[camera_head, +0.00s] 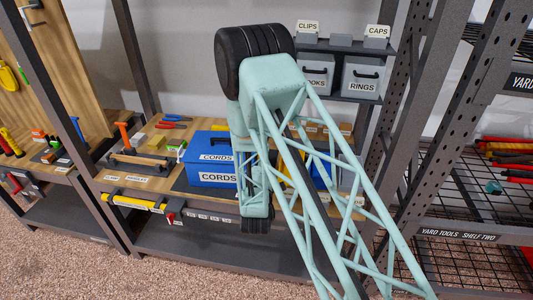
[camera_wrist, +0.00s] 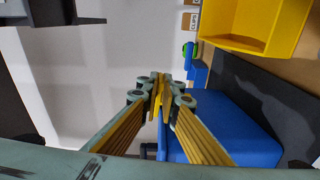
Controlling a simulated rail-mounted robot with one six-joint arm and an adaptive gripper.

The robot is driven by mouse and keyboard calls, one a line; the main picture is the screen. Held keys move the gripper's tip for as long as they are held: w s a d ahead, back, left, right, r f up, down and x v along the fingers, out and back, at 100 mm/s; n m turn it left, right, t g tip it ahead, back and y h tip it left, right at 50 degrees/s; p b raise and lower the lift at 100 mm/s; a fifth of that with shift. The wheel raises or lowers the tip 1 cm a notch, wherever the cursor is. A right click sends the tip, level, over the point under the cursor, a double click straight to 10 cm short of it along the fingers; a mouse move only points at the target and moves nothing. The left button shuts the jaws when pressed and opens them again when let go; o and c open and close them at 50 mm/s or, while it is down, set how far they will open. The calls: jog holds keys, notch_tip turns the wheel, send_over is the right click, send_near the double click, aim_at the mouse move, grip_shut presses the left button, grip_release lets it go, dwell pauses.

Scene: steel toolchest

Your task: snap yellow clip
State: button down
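In the wrist view my gripper (camera_wrist: 160,80) has its two fingers drawn close together at the tips. A narrow bright yellow piece (camera_wrist: 158,100) shows between them; it looks like the yellow clip, but its shape is mostly hidden by the fingers. The fingers also carry ridged, duller yellow pads. In the head view my arm covers the middle of the bench, and the fingertips and what they hold cannot be made out. A blue box (camera_head: 212,176) labelled CORDS stands on the bench beside my arm. It also shows below and right of the fingers in the wrist view (camera_wrist: 240,128).
A wooden bench (camera_head: 130,184) carries loose tools left of the blue box. A shelf with grey bins (camera_head: 359,78) and CLIPS and CAPS labels stands behind. In the wrist view, a yellow bin (camera_wrist: 235,43) and small green and blue items (camera_wrist: 193,62) lie beyond the fingertips.

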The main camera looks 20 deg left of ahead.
jog(key=shift+a+r+n, duration=0.2)
jog(key=shift+a+n, duration=0.05)
jog(key=shift+n, duration=0.25)
jog(key=c, duration=2.9)
grip_release()
jog(key=shift+s, duration=0.2)
jog(key=shift+v, duration=5.85)
jog(key=shift+r, duration=0.15)
